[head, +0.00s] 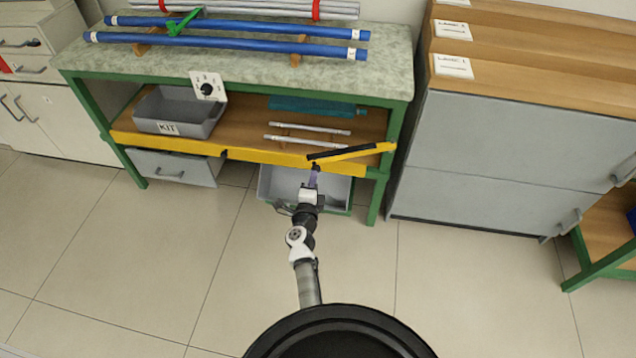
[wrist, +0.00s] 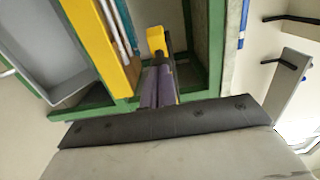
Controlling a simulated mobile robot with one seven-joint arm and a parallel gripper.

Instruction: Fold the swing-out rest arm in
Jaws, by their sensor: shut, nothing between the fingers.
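The swing-out rest arm (head: 368,150) is a yellow bar with a black strip along its left part. It stands at a slight angle to the yellow front rail (head: 262,156) of the bench, its right end near the right green leg. In the wrist view, a yellow end of it (wrist: 157,40) shows beyond my fingers. My gripper (head: 315,170) is shut and empty, its purple fingers just below the arm's black left end. The fingers also show in the wrist view (wrist: 157,84). I cannot tell whether they touch the arm, whose side is partly hidden behind them.
A grey bin (head: 280,184) sits low behind my gripper. The shelf holds a KIT bin (head: 180,112) and pale rods (head: 308,140). Blue rods (head: 226,37) lie on the bench top (head: 385,65). A grey cabinet (head: 500,130) stands right. The floor (head: 130,250) in front is clear.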

